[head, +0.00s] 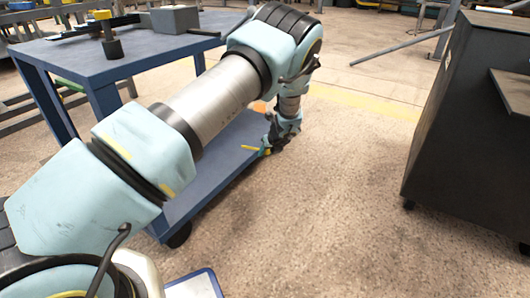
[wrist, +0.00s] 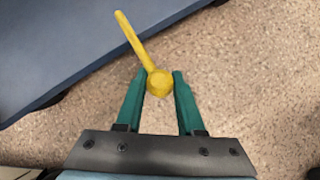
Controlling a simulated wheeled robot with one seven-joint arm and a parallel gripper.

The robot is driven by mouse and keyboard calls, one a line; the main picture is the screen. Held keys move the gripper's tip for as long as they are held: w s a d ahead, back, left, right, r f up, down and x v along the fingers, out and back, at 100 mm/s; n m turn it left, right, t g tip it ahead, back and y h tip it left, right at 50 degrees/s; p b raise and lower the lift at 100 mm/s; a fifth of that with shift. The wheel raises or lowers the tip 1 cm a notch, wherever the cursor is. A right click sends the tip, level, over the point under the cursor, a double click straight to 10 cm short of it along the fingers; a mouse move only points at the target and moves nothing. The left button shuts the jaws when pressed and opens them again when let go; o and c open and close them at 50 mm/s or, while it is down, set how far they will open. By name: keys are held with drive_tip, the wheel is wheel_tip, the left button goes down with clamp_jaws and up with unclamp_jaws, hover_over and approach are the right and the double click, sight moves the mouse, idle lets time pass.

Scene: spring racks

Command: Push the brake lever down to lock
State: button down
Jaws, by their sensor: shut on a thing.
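The yellow brake lever (wrist: 134,39) shows in the wrist view as a slanted rod ending in a round knob, beside the blue cart's (wrist: 60,60) lower shelf. My gripper (wrist: 162,82) has its two green fingers on either side of the knob and is shut on it. In the head view, my gripper (head: 271,146) is low by the cart's right edge, and a small yellow piece of the lever (head: 251,148) sticks out to its left. The lever's pivot cannot be made out, and my arm covers much of the cart.
The blue cart's top (head: 60,55) carries a grey block (head: 176,19) and other parts. A dark cabinet (head: 455,110) on casters stands at the right. Speckled floor (head: 335,200) between cart and cabinet is clear. A grey bar (head: 400,47) slants across the back.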

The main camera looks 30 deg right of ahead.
wheel_tip(320, 180, down, 11)
drive_tip(key=w+a+m+t+y+b, duration=0.1)
drive_tip(key=w+t+y+b, duration=0.1)
drive_tip(key=t+b, duration=0.6)
drive_tip(key=shift+w+a+f+m+y+b, duration=0.15)
drive_tip(key=shift+w+m+y+b, duration=0.25)
drive_tip(key=shift+y+b, duration=0.4)
drive_tip(key=shift+a, duration=0.1)
drive_tip(key=c, duration=0.5)
unclamp_jaws()
drive_tip(key=shift+c, duration=0.2)
